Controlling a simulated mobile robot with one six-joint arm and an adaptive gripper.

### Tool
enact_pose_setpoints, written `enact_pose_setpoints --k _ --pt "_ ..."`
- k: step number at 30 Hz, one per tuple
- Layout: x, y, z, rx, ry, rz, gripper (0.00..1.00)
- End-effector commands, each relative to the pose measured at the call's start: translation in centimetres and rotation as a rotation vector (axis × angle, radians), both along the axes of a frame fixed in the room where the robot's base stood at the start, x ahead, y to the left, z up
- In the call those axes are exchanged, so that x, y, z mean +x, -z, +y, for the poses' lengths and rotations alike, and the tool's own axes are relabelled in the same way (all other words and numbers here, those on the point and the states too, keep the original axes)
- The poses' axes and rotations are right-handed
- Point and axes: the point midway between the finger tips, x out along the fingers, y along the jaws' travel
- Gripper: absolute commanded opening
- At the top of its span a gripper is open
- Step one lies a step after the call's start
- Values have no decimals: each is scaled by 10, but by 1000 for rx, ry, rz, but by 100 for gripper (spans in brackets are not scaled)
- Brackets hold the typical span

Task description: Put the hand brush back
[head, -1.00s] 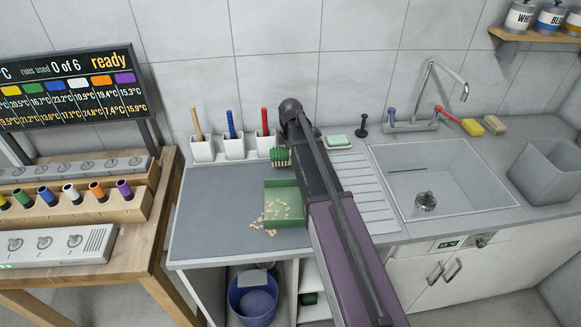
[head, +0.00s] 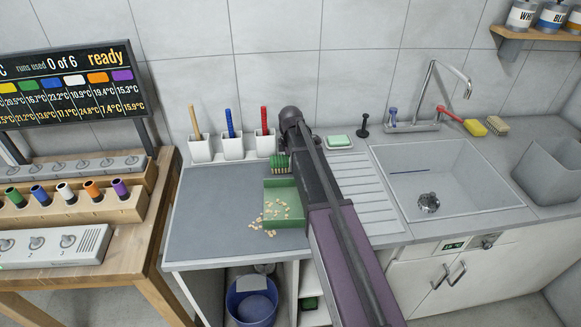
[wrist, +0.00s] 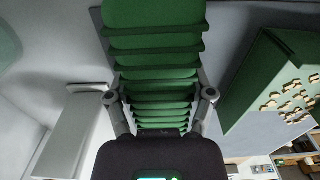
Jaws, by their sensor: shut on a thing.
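The green hand brush (head: 281,164) is just behind the dustpan on the grey worktop, left of my arm. In the wrist view the green ridged brush (wrist: 155,60) fills the space between my fingers. My gripper (wrist: 160,100) is shut on it. In the head view my arm hides the gripper and part of the brush. Whether the brush touches the worktop or dustpan cannot be told. The green dustpan (head: 281,189) holds several pale crumbs; a few lie at its front left edge. The dustpan also shows at the right of the wrist view (wrist: 262,80).
Three white holders (head: 233,147) with wooden, blue and red handles stand along the wall. The left part of the grey mat (head: 215,210) is clear.

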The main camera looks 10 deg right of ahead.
Motion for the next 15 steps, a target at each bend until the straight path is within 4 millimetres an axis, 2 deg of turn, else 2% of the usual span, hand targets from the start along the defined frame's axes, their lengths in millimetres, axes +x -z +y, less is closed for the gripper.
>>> enact_pose_setpoints --k 15 --pt "0 5 0 0 0 0 12"
